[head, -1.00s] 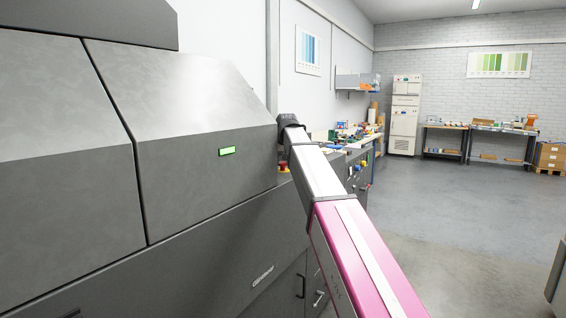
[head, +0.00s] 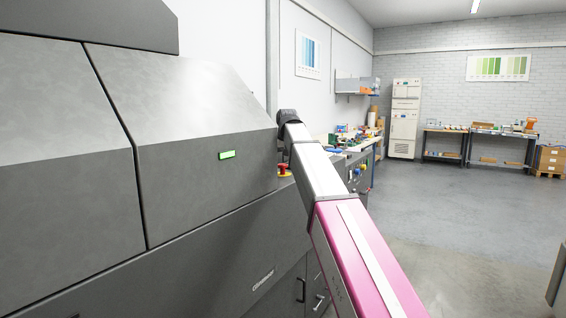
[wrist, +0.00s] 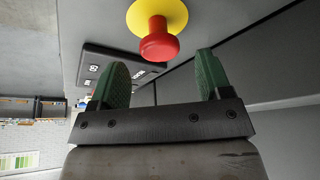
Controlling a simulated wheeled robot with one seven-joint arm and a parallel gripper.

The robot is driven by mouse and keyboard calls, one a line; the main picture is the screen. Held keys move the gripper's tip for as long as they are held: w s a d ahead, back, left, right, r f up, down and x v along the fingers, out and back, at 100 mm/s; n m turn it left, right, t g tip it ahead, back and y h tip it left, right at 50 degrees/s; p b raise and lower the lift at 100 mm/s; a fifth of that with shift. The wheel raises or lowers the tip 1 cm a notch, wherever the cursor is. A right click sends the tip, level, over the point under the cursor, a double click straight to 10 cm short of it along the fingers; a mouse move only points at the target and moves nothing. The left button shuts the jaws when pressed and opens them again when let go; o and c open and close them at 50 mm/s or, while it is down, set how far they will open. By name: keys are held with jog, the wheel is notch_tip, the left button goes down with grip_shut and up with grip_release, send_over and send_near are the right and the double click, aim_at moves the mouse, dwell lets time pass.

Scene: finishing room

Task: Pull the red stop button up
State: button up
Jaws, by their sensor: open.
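The red stop button (wrist: 159,42) has a mushroom head on a round yellow base (wrist: 150,12) and shows at the top of the wrist view. In the head view the red button (head: 283,168) sits at the right end of the grey machine, just left of my arm. My gripper (wrist: 158,72) is open, its two green fingers apart and empty. The button is ahead of the fingertips and between their lines, apart from both. In the head view my gripper is hidden behind my arm.
The large grey machine (head: 205,185) with a lit green display (head: 227,155) fills the left. A cluttered bench (head: 355,143) stands beyond my arm. The floor (head: 450,210) at right is clear.

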jog(key=v, duration=0.8)
jog(key=shift+s+r, duration=0.15)
jog(key=shift+r, duration=0.25)
